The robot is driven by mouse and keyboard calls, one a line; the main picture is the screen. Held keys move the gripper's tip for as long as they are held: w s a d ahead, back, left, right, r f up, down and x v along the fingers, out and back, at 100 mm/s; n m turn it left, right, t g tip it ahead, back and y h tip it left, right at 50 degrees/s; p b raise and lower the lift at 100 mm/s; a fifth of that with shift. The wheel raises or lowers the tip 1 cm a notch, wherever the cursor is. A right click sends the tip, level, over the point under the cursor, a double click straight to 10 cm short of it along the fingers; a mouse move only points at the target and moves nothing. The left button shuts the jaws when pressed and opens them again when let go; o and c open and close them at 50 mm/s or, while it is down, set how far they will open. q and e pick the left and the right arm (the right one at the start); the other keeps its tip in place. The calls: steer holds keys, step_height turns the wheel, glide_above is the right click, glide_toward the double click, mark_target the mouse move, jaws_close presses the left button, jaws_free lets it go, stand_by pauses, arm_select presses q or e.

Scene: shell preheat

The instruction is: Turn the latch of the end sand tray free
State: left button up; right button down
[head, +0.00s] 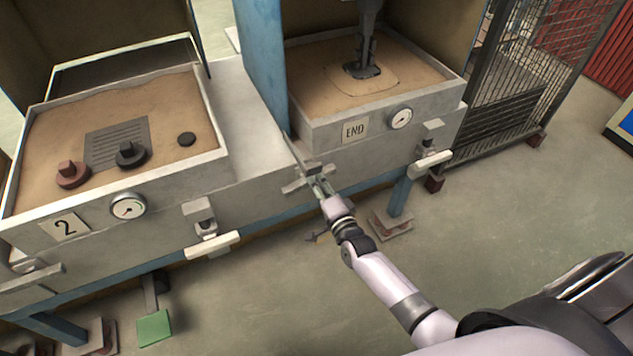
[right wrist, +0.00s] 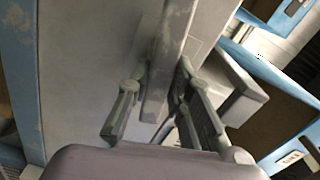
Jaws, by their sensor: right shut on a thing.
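The end sand tray (head: 310,132) is a pale metal box of brown sand with an END plate (head: 355,129) and a gauge on its front. A latch (head: 292,187) sits at the left end of that front, its grey bar lying crosswise. My right gripper (head: 317,181) is shut on this latch. In the right wrist view the gripper's fingers (right wrist: 160,108) stand on either side of the grey bar of the latch (right wrist: 168,55). The gripper hides part of the latch. A second latch (head: 431,163) at the tray's right end also has a crosswise handle. My left gripper is not in view.
Tray 2 (head: 215,160) stands at the left with its own latches (head: 212,245) and dark parts on its sand. A blue panel (head: 262,65) divides the bays. A dark post (head: 366,45) reaches into the end tray. A mesh cage (head: 510,90) stands right; the floor in front is open.

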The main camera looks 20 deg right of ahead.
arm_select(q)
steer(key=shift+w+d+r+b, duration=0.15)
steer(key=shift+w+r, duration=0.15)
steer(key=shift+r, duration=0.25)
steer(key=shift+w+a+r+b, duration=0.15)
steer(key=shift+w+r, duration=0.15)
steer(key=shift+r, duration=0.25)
arm_select(e)
steer(key=shift+w+d+r+m, duration=0.15)
steer(key=shift+m, duration=1.05)
steer(key=c, duration=1.7)
jaws_free()
steer(key=shift+o, duration=1.3)
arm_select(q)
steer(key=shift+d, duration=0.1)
arm_select(e)
steer(key=shift+f, duration=0.2)
steer(key=s, duration=1.2)
steer(key=shift+d, duration=0.1)
